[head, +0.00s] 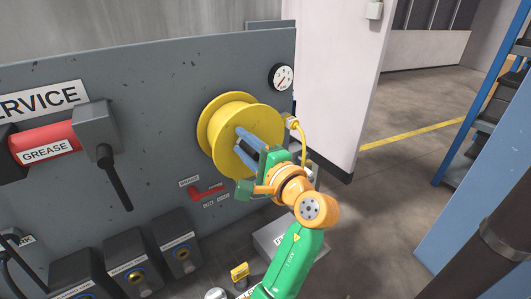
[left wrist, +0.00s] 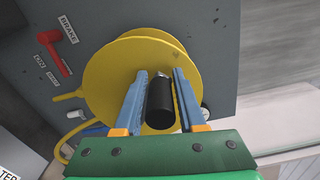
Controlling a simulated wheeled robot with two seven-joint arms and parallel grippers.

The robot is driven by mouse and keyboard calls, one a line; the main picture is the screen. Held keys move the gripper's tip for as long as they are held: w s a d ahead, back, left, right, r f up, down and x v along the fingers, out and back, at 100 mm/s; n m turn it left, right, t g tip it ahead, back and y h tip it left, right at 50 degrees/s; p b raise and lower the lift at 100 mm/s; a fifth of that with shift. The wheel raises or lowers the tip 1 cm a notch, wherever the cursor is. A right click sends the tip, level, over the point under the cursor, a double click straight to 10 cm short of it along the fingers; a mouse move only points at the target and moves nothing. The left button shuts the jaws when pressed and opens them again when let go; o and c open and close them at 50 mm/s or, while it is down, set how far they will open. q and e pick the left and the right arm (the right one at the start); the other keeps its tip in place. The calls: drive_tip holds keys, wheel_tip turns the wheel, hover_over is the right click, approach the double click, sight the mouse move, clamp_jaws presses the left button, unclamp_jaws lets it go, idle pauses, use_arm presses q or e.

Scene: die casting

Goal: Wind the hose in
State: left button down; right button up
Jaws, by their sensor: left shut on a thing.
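The yellow hose reel (head: 214,119) is mounted on the grey service panel and also fills the middle of the left wrist view (left wrist: 110,75). A black crank handle (left wrist: 160,108) sticks out from the reel's face. My left gripper (head: 239,135) is at the reel's face, its blue fingers (left wrist: 160,76) on either side of the handle and shut on it. A short length of yellow hose (head: 303,145) hangs at the reel's right side. The red brake lever (head: 207,192) is below the reel. My right gripper is out of view.
A pressure gauge (head: 282,77) sits above right of the reel. A grease unit with a black lever (head: 117,184) juts out at the left. Several dark boxes (head: 181,256) line the panel's foot. Open floor (head: 400,130) lies beyond the white wall; a blue rack (head: 470,120) stands right.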

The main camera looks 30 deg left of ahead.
use_arm(q)
drive_tip(key=shift+w+d+r+m, duration=0.15)
drive_tip(key=shift+w+r+m, duration=0.2)
drive_tip(key=shift+m, duration=0.35)
drive_tip(key=shift+w+d+r+m, duration=0.1)
drive_tip(key=shift+w+r+m, duration=0.2)
drive_tip(key=shift+m, duration=0.5)
drive_tip(key=shift+w+d+r+m, duration=0.1)
drive_tip(key=shift+w+r+m, duration=0.05)
drive_tip(key=shift+m, duration=0.25)
drive_tip(key=shift+w+m, duration=0.15)
drive_tip(key=shift+m, duration=0.25)
drive_tip(key=shift+w+d+r+m, duration=0.25)
drive_tip(key=shift+w+m, duration=0.15)
drive_tip(key=shift+m, duration=0.4)
